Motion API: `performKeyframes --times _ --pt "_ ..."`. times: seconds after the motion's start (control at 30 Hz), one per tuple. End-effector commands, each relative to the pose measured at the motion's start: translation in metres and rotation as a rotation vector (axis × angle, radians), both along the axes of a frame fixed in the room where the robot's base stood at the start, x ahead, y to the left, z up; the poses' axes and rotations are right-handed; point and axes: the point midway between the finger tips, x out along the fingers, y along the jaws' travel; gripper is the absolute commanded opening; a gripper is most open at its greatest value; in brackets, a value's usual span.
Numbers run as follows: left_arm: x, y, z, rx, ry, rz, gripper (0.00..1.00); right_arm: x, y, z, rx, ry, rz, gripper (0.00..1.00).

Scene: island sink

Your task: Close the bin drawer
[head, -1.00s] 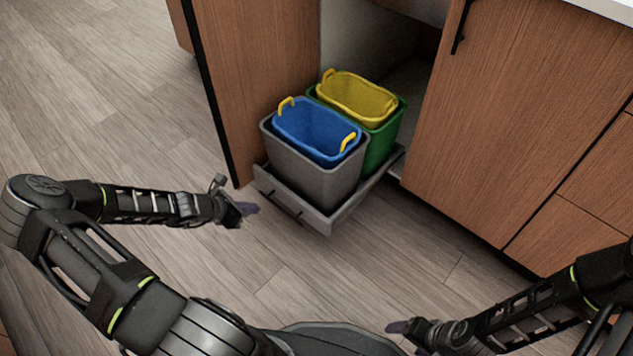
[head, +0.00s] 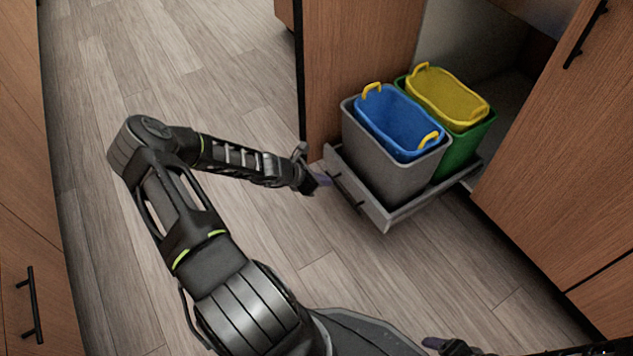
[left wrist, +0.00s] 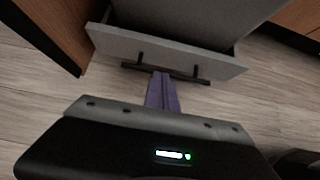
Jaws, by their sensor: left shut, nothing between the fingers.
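The bin drawer (head: 385,214) is pulled out of the cabinet, low over the floor. It carries a grey bin with a blue liner (head: 400,125) and, behind it, a green bin with a yellow liner (head: 448,98). The drawer front with its dark bar handle also shows in the left wrist view (left wrist: 190,57). My left gripper (head: 322,180) is shut and empty, its purple fingertips close to the handle (left wrist: 165,72); I cannot tell whether they touch it. My right gripper (head: 434,343) is at the bottom edge, mostly cut off, its jaws unclear.
An open cabinet door (head: 360,70) stands upright left of the bins. A closed cabinet front (head: 555,150) is on the right. Another wooden cabinet (head: 30,220) with a black handle is at the far left. The floor (head: 220,80) between is clear.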

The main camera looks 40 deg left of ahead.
Motion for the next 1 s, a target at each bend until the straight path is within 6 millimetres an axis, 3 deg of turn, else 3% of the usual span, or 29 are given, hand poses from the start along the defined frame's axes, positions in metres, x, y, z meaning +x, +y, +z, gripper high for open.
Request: performKeyframes --times 0.03,0.17,0.4,1.0 --pt "0.008 -0.004 -0.013 -0.002 -0.002 -0.003 0.00 0.001 0.000 -0.011 0.000 -0.002 -0.001 0.76" --pt "0.025 -0.009 -0.031 -0.001 -0.001 -0.002 0.00 0.003 0.001 -0.023 -0.001 -0.008 -0.004 0.76" --pt "0.056 -0.017 -0.027 0.002 0.000 -0.002 0.00 0.006 0.000 -0.030 0.000 -0.012 -0.006 0.76" --pt "0.063 -0.019 -0.025 0.001 0.000 -0.001 0.00 0.006 0.000 -0.030 0.000 -0.011 -0.006 0.76"
